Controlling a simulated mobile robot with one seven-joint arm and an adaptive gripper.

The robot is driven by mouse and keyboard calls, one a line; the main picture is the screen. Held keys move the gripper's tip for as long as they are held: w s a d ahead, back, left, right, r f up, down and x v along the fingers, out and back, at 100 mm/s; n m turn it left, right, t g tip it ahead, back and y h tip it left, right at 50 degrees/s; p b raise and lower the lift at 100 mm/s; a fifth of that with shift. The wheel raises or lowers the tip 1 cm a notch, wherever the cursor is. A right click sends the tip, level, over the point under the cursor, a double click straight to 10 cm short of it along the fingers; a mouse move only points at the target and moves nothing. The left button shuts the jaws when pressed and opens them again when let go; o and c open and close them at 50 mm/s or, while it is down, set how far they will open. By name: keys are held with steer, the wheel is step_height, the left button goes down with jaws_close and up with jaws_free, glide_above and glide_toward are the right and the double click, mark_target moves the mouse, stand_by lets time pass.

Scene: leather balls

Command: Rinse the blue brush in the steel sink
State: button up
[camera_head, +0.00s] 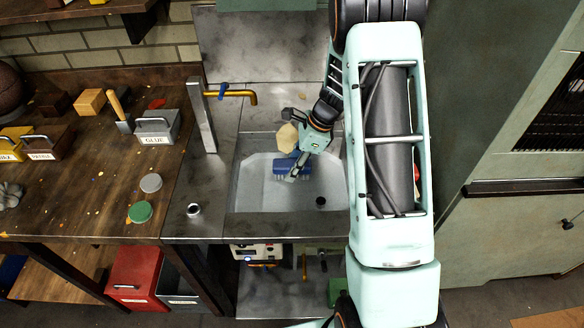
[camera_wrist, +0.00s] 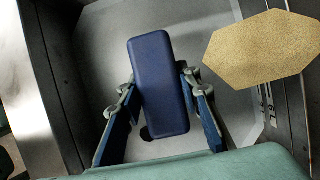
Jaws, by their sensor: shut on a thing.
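My gripper (camera_head: 296,170) is shut on the blue brush (camera_head: 282,167) and holds it over the basin of the steel sink (camera_head: 250,203). In the wrist view the brush (camera_wrist: 160,75) is a blue block between the two fingers (camera_wrist: 160,115). I cannot tell whether the brush touches the basin floor. The drain hole (camera_head: 320,202) is at the basin's lower right. A yellow tap (camera_head: 238,95) with a blue lever stands at the upper left of the sink.
A tan many-sided block (camera_head: 287,138) lies at the sink's back edge, close to my gripper; it also shows in the wrist view (camera_wrist: 262,50). The wooden workbench (camera_head: 85,190) at left holds a grey GLUE box (camera_head: 157,127) and round lids.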

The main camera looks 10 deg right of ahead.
steer(key=shift+r+p, duration=2.2)
steer(key=shift+r, duration=0.95)
steer(key=shift+r+p, duration=1.6)
steer(key=shift+r, duration=0.45)
